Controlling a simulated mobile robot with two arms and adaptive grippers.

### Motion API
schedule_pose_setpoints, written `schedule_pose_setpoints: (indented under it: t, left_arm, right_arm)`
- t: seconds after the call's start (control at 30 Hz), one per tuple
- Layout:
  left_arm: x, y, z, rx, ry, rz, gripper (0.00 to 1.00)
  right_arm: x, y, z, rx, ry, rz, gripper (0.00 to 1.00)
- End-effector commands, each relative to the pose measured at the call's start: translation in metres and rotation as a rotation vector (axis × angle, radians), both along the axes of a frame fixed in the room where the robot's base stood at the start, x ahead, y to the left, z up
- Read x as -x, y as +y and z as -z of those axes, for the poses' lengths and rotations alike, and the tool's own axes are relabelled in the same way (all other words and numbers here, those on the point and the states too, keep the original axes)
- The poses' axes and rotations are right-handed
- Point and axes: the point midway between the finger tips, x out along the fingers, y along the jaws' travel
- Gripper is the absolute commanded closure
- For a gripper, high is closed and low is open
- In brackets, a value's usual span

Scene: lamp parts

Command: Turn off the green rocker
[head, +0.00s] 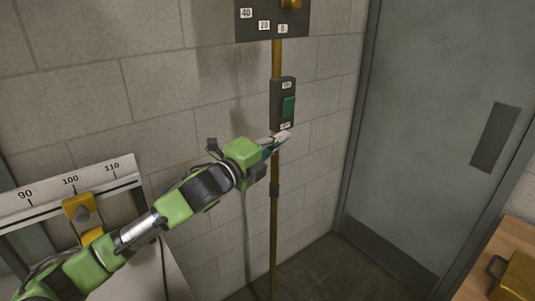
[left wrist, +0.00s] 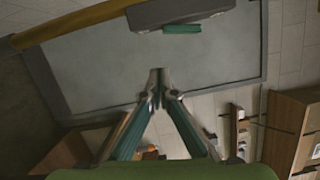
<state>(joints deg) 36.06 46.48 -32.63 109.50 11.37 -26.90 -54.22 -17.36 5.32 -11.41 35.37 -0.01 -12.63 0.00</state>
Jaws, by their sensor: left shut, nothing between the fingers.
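The green rocker (head: 288,107) sits on a dark switch box (head: 276,103) fixed to an upright brass pole (head: 274,225). Small white labels are above and below the rocker; I cannot read them. My left gripper (head: 287,136) is shut and empty, its tips just below the box's lower end. In the left wrist view the shut fingertips (left wrist: 158,74) show below the grey switch box (left wrist: 180,12) and the green rocker (left wrist: 182,29), with a gap between. The rocker's on or off position cannot be told. My right gripper is not in view.
A dark panel (head: 255,25) with number labels and a brass knob (head: 291,4) is above the switch box. A scale board (head: 130,168) with a yellow slider (head: 80,208) stands at left. A grey door (head: 430,130) and a wooden surface with a brass box (head: 518,278) are at right.

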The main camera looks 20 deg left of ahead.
Motion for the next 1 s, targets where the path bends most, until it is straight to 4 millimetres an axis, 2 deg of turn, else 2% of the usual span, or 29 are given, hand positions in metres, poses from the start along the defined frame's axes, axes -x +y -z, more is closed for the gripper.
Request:
schedule_pose_setpoints:
  t: [0.2,0.4,1.0]
  left_arm:
    - [0.035,0.011,0.005,-0.003,-0.001,0.003,1.00]
    - [0.052,0.017,0.004,0.000,0.000,0.002,1.00]
    - [0.055,0.018,0.002,0.001,0.000,0.002,1.00]
  right_arm:
    - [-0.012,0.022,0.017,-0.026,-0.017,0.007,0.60]
    - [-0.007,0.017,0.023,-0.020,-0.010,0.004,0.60]
    - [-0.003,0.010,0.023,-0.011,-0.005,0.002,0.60]
